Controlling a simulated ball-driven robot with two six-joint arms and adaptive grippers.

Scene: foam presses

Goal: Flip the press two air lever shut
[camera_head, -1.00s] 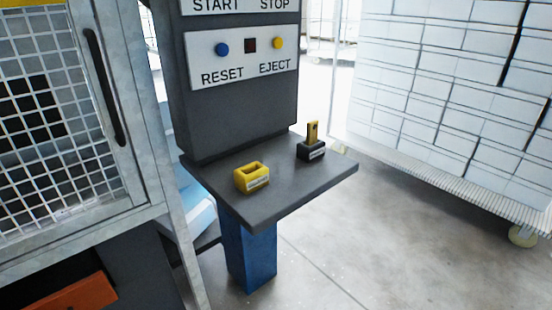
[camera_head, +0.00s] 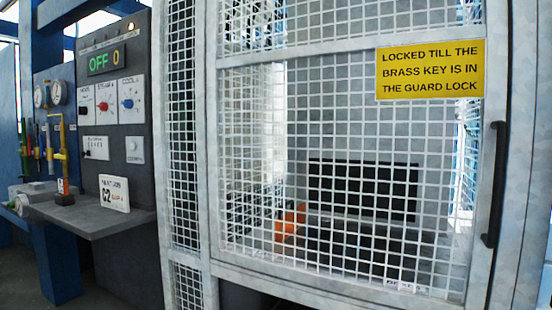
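Neither of my grippers is in view.
A mesh guard door (camera_head: 345,62) with a black handle (camera_head: 495,185) fills the middle and right. A yellow sign (camera_head: 430,69) on it mentions a brass key. Orange parts (camera_head: 290,221) show behind the mesh.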

